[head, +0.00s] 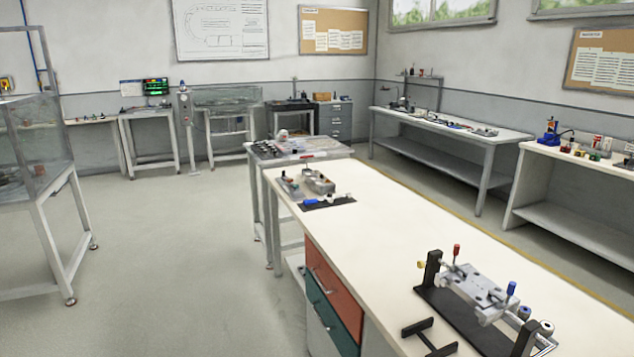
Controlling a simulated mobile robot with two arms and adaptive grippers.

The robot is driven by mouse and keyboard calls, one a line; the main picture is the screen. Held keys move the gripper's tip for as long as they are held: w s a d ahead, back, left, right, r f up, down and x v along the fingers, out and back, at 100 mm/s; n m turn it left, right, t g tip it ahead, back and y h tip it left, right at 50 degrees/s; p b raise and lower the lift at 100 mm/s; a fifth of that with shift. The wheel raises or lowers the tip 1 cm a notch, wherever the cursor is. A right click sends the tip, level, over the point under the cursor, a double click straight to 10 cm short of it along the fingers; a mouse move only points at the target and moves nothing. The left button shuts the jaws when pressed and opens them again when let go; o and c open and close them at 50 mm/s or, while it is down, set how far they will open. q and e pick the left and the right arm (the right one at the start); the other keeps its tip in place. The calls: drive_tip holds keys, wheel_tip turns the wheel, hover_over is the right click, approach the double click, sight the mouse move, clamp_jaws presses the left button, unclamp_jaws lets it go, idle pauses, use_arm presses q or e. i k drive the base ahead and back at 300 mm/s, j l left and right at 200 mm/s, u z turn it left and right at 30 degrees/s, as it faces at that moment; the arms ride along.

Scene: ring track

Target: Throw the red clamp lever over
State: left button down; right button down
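The red clamp lever (457,250) stands upright at the far end of a clamping fixture on the white-topped bench at lower right. The fixture has a black base (444,304) and a grey metal block (480,290) with holes. A similar lever with a blue handle (511,289) stands upright on the near side of the block. Neither of my grippers is in view, and nothing touches the red lever.
The white bench top (390,225) is clear between the fixture and a blue-handled tool (326,202) with small metal parts at the far end. A black H-shaped piece (430,335) lies beside the fixture. Open floor (180,240) lies to the left.

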sight(457, 247)
drive_tip(key=i+l+z, duration=0.15)
drive_tip(key=z, duration=0.25)
drive_tip(key=i+l+z, duration=0.15)
drive_tip(key=z, duration=0.3)
